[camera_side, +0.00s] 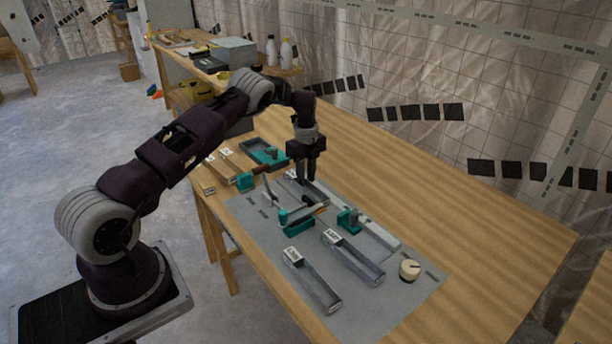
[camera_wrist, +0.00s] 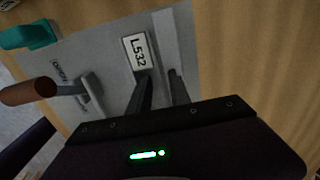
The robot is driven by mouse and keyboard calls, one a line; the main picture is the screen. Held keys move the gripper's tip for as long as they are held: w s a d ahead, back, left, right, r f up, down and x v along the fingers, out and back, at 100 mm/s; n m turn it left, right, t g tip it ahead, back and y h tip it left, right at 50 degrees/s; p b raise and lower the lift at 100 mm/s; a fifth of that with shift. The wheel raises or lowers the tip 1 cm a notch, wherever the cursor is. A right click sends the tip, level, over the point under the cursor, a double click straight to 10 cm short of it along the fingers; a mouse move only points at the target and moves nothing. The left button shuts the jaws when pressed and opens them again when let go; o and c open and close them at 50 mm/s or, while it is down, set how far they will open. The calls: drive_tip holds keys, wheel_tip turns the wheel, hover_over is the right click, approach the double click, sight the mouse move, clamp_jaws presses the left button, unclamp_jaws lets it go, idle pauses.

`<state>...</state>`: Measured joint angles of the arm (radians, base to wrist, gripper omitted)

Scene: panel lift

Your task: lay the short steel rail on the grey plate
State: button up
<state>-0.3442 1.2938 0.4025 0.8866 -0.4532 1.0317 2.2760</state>
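Several steel rails with white end labels lie on the grey plate (camera_side: 385,322) on the table. One rail (camera_side: 316,193) is under my gripper (camera_side: 307,178); its label (camera_wrist: 138,51) reads L532 in the wrist view. Two more rails lie toward the front: one at the left (camera_side: 320,288) and one beside it (camera_side: 362,264). I cannot read their labels surely, nor tell which is the short rail. My gripper points down with its fingers apart, and the wrist view shows a gap between the fingertips (camera_wrist: 160,75). Its body hides the rest of the rail there.
Teal blocks (camera_side: 296,222) (camera_side: 348,219) stand among the rails. A brown-handled tool (camera_wrist: 30,91) lies left of my fingers. A cream round knob (camera_side: 409,269) sits at the plate's right end. A teal tray (camera_side: 264,153) is behind. The table's right side is clear.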

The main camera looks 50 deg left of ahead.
drive_tip(key=s+d+r+n+t, duration=0.1)
drive_tip(key=d+r+n, duration=0.15)
drive_tip(key=r, duration=0.65)
drive_tip(key=s+d+r+n, duration=0.1)
drive_tip(key=d+r, duration=0.2)
drive_tip(key=r, duration=0.6)
drive_tip(key=s+d+r+n+t, duration=0.1)
drive_tip(key=s+d+r+n, duration=0.1)
drive_tip(key=r, duration=0.6)
drive_tip(key=s+d+r+n+t, duration=0.1)
drive_tip(key=s+d+r+n, duration=0.4)
drive_tip(key=s+d+r, duration=0.45)
drive_tip(key=s+d+f+n+t, duration=0.1)
drive_tip(key=s+d, duration=0.4)
drive_tip(key=s, duration=0.6)
drive_tip(key=s+d+f+n+t, duration=0.1)
drive_tip(key=s+d+f+n, duration=0.2)
drive_tip(key=s, duration=0.9)
drive_tip(key=d+n, duration=0.1)
drive_tip(key=n, duration=0.2)
drive_tip(key=shift+s+d+f+t, duration=0.15)
drive_tip(key=shift+d+f+t, duration=0.05)
drive_tip(key=shift+d+t, duration=0.15)
